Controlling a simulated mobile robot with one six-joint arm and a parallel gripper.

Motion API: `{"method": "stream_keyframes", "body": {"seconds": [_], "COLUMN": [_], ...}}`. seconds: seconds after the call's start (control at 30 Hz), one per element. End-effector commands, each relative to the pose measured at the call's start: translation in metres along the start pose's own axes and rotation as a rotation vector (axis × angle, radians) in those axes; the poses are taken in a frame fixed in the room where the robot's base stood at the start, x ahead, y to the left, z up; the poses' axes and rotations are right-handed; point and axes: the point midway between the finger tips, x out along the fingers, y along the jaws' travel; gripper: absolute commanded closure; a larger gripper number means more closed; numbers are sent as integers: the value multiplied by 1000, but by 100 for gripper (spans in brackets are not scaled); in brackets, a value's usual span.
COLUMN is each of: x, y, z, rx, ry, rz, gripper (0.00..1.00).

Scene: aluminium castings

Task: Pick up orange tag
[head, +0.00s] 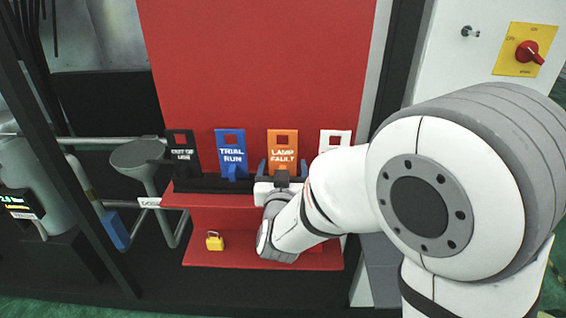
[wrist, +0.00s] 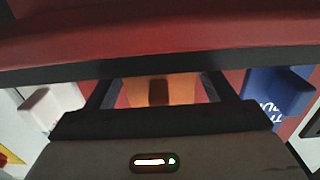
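The orange tag (head: 282,147), lettered LAMP FAULT, stands upright in a black rack on a red shelf in the head view. My gripper (head: 282,166) is in front of its lower part, with one finger to each side. In the wrist view the orange tag (wrist: 130,92) shows between the two dark fingers of my gripper (wrist: 162,86), with a dark protruding grip in the middle. Gaps show between the fingers and this grip, so the gripper is open. The tag's lower end is hidden by the gripper.
The blue TRIAL RUN tag (head: 231,148) stands left of the orange tag, a black tag (head: 182,150) farther left, and a white tag (head: 335,139) to the right. A yellow padlock (head: 214,241) sits on the lower red shelf. A red panel (head: 255,60) rises behind.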

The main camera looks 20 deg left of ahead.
Motion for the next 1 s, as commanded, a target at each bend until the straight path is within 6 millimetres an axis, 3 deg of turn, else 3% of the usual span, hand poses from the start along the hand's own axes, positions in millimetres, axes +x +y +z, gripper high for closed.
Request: {"method": "stream_keyframes", "body": {"seconds": [0.5, 0.77, 1.0], "x": [0, 0, 0], "y": [1, 1, 2], "z": [0, -4, -45], "rx": [0, 1, 5], "ry": [0, 1, 7], "rz": [1, 2, 3], "gripper": [65, 65, 65]}}
